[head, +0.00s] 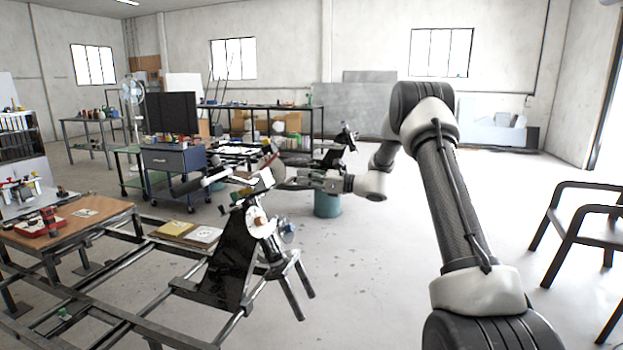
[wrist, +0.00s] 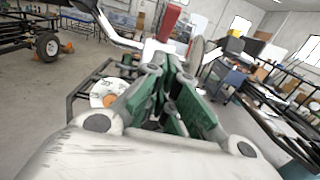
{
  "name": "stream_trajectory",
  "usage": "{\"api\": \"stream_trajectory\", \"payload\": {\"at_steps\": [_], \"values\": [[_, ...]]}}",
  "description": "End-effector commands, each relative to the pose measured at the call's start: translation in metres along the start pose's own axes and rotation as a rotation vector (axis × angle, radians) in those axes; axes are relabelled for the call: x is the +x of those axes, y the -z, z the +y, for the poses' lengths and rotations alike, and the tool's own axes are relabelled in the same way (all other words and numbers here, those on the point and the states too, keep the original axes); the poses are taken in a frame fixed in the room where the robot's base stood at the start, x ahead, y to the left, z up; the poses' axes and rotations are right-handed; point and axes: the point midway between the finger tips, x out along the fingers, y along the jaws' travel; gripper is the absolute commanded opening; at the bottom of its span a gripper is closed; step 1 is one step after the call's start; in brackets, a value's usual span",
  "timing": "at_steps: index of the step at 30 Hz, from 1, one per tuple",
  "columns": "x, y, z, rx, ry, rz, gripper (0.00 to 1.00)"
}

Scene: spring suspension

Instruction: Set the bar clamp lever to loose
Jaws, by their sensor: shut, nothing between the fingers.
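My gripper (wrist: 172,65) is shut and empty, with green-sided fingers pointing away from the wrist. In the head view my gripper (head: 284,178) reaches left to the top of the tilted black stand. A bright metal bar (wrist: 118,36) crosses just beyond the fingertips in the wrist view, with a red part (wrist: 170,22) standing up from it. These look like the bar clamp and its lever, but I cannot tell the lever's setting. A red part (head: 271,161) also shows by the fingertips in the head view. I cannot tell whether the fingers touch anything.
The black stand (head: 228,262) with a pale disc (head: 257,217) rises from a metal tube frame (head: 105,312). A wooden-topped table (head: 110,215) stands left. A blue drawer cart (head: 172,160) is behind. A black chair (head: 582,235) is at right; the floor between is clear.

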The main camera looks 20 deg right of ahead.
Motion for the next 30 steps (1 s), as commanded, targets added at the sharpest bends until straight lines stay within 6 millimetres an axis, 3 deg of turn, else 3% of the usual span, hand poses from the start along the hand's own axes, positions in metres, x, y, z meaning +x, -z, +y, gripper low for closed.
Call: {"api": "stream_trajectory", "payload": {"at_steps": [6,12,30], "values": [[0.048,0.0,0.001,0.0,-0.002,0.0,0.0],[0.068,-0.021,0.0,-0.003,-0.001,-0.001,0.0],[0.076,-0.029,0.0,-0.001,0.0,0.004,0.0]]}}
